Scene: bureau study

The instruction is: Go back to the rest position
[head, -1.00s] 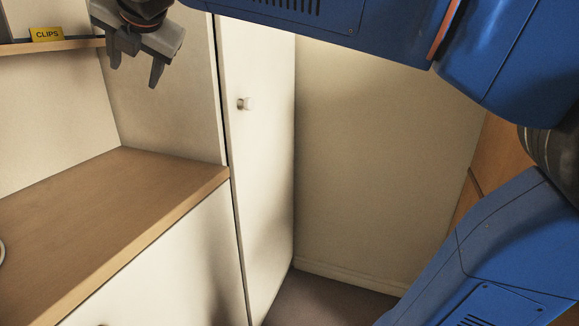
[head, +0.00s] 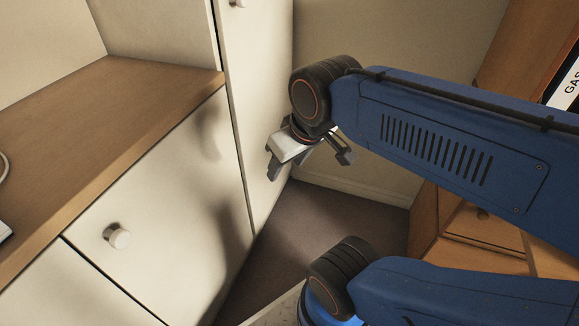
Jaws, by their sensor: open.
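My gripper (head: 300,165) is in the middle of the head view, at the end of my blue arm. Its two fingers are spread apart and nothing shows between them. It hangs in front of the tall white cabinet door and above the dark floor. My folded arm fills much of the right side.
A wooden desktop (head: 105,125) lies at the left, above a white drawer front (head: 165,210) with a round knob (head: 117,236). A tall white cabinet door (head: 262,100) stands beside it. A wooden unit (head: 480,222) is at the right. Dark floor (head: 305,225) shows between them.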

